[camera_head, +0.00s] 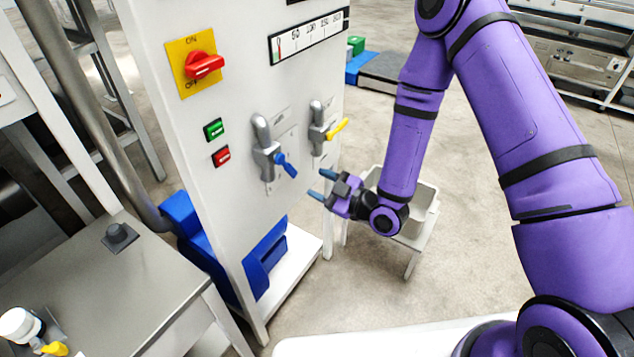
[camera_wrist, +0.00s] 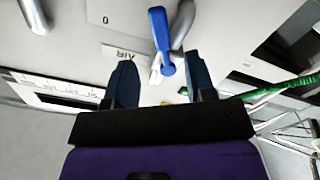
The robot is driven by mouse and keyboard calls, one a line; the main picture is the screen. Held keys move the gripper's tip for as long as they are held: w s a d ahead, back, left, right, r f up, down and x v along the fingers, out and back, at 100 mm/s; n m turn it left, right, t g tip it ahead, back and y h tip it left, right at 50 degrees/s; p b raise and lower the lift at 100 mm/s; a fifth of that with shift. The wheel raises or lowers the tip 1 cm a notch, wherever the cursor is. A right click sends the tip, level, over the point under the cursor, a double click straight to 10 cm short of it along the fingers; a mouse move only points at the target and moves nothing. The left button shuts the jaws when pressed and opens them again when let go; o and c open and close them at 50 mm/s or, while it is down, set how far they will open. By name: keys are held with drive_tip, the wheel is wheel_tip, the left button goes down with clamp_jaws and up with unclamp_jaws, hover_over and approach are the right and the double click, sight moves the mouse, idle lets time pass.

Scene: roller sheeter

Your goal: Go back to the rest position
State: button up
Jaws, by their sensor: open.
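My gripper (camera_head: 322,185) is open and empty in the head view, with its two blue fingertips pointing left toward the white machine panel (camera_head: 226,112). It is a little right of and below the blue-handled valve (camera_head: 285,164), with a gap between them in that view. In the wrist view, my gripper (camera_wrist: 158,85) shows its two dark blue fingers spread apart. The blue valve handle (camera_wrist: 160,40) appears beyond and between them there, and nothing is held. My purple arm comes down from the upper right of the head view.
The panel also bears a yellow-handled valve (camera_head: 335,129), a red rotary switch (camera_head: 204,65), and green (camera_head: 214,130) and red (camera_head: 221,156) buttons. A white bin on a stand (camera_head: 425,208) is behind my gripper. A metal table (camera_head: 110,285) is at left.

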idle(0.3)
drive_tip(key=w+d+r+m+h, duration=0.2)
drive_tip(key=d+r+h, duration=0.2)
drive_tip(key=d+r, duration=0.3)
drive_tip(key=w+d+r+m+h, duration=0.25)
drive_tip(key=d+r+h, duration=0.2)
drive_tip(key=r, duration=0.55)
drive_tip(key=s+d+r+m+g+h, duration=0.2)
drive_tip(key=s+d+r+m+h, duration=0.3)
drive_tip(key=s+d+r, duration=0.45)
drive_tip(key=s+d+r+m+g, duration=0.1)
drive_tip(key=s+r+m+g, duration=0.1)
drive_tip(key=s, duration=0.8)
drive_tip(key=s+d+r+m+g, duration=0.1)
drive_tip(key=s+r+m, duration=0.4)
drive_tip(key=s, duration=0.5)
drive_tip(key=shift+s+d+r+g+h, duration=0.4)
drive_tip(key=shift+d+r, duration=0.25)
drive_tip(key=shift+r, duration=0.2)
drive_tip(key=shift+w, duration=0.1)
